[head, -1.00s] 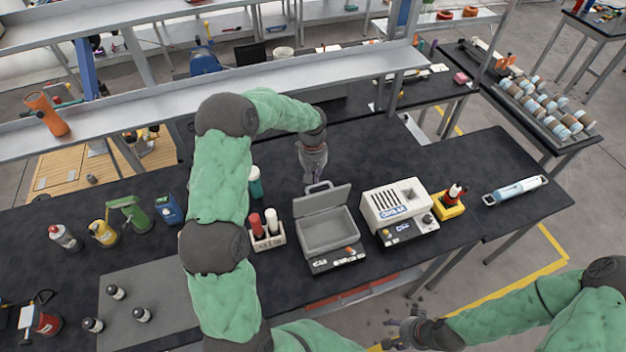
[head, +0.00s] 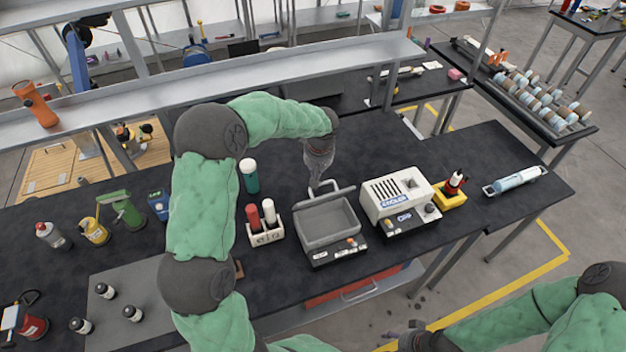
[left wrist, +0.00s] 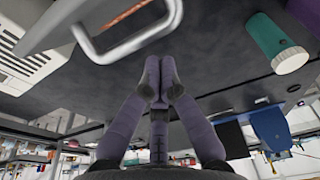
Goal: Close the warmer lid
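The warmer (head: 328,226) is a grey open box with a dark control front, on the black bench in the head view. Its grey lid (head: 322,205) is raised at the back and seen nearly edge-on, with a loop handle (head: 326,186) behind it. My left gripper (head: 318,186) points down behind the lid, close to the handle. In the left wrist view its fingertips (left wrist: 160,80) are together with nothing between them; the handle (left wrist: 128,45) and lid (left wrist: 55,22) are above them. Whether the fingers touch the lid is unclear. My right gripper (head: 415,340) is low at the bottom edge, partly hidden.
A white cooler (head: 397,200) stands just right of the warmer. A rack with red and white bottles (head: 265,235) stands just left, with a green bottle (head: 249,176) behind it. A metal shelf (head: 200,80) runs behind my left arm.

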